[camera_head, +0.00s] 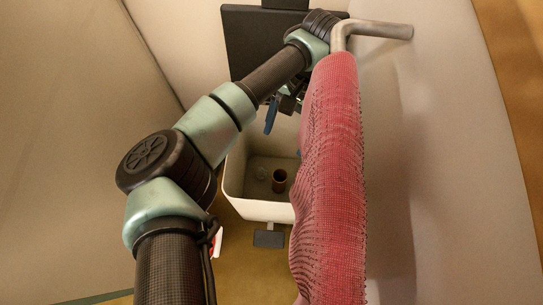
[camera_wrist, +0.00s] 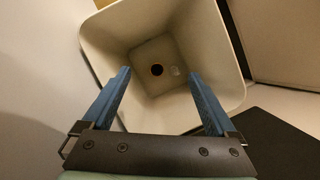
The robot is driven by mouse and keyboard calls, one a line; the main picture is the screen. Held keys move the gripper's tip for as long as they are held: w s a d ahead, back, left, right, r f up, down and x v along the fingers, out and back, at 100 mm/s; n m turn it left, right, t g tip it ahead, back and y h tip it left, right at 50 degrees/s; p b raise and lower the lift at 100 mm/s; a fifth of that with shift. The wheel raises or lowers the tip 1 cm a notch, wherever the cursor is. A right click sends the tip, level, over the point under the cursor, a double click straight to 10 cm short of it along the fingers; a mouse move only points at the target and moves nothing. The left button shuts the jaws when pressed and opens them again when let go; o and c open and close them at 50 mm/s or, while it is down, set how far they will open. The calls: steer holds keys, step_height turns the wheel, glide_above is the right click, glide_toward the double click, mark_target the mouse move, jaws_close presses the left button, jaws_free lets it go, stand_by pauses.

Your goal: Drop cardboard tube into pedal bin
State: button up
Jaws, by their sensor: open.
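The pedal bin (camera_head: 262,210) is a pale, square-mouthed bin with its dark lid (camera_head: 250,38) standing up behind it.
A red towel (camera_head: 335,180) hangs on a metal rail (camera_head: 375,29) at right, close to my arm and hiding the bin's right side. The pedal (camera_head: 268,239) juts out in front. Walls stand close on both sides.

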steer(key=p+v, duration=0.2)
steer(key=v, duration=0.6)
steer(key=shift+f, duration=0.1)
